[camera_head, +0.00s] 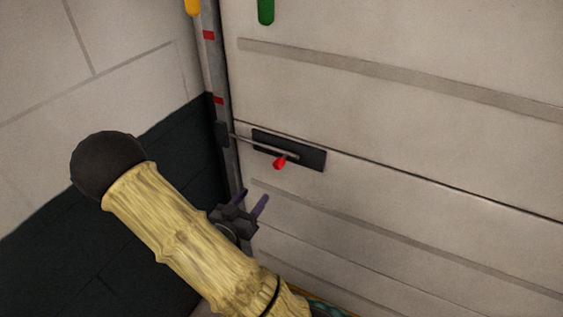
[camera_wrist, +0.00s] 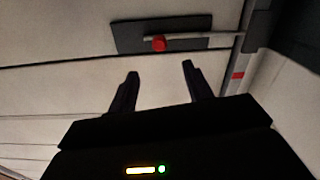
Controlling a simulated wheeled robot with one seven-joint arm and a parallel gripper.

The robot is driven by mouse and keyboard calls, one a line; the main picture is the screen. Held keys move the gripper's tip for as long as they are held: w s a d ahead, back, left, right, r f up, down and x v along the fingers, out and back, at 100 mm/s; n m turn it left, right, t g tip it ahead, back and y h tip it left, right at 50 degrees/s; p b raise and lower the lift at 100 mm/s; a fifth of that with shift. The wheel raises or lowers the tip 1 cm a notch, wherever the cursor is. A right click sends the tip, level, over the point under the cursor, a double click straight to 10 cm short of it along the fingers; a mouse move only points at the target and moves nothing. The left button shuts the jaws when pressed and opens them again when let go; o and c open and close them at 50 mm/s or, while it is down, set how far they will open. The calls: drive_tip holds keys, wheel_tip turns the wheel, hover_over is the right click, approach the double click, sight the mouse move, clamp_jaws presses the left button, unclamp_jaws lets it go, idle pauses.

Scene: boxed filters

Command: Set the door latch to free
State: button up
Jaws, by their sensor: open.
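The door latch is a thin metal rod with a red knob (camera_head: 280,162) on a dark plate (camera_head: 316,158), set on a pale panelled door (camera_head: 420,150). The rod reaches left to a dark catch (camera_head: 222,133) on the grey post. In the wrist view the red knob (camera_wrist: 158,43) and the dark plate (camera_wrist: 128,36) lie beyond the fingertips. My gripper (camera_head: 254,199) is open and empty, below and left of the knob in the head view. In the wrist view its two fingers (camera_wrist: 159,70) stand apart, with the knob a little beyond the gap. They do not appear to touch it.
A grey post (camera_head: 213,68) with red marks runs along the door's left edge. A green piece (camera_head: 266,11) and a yellow piece (camera_head: 192,6) show at the top. A wall with a dark lower part (camera_head: 180,150) stands left. The door face around the latch is clear.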

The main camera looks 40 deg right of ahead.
sight(282, 158)
drive_tip(key=shift+r, duration=0.1)
drive_tip(key=p+x, duration=0.4)
drive_tip(key=x, duration=1.3)
drive_tip(key=shift+d, duration=0.25)
clamp_jaws()
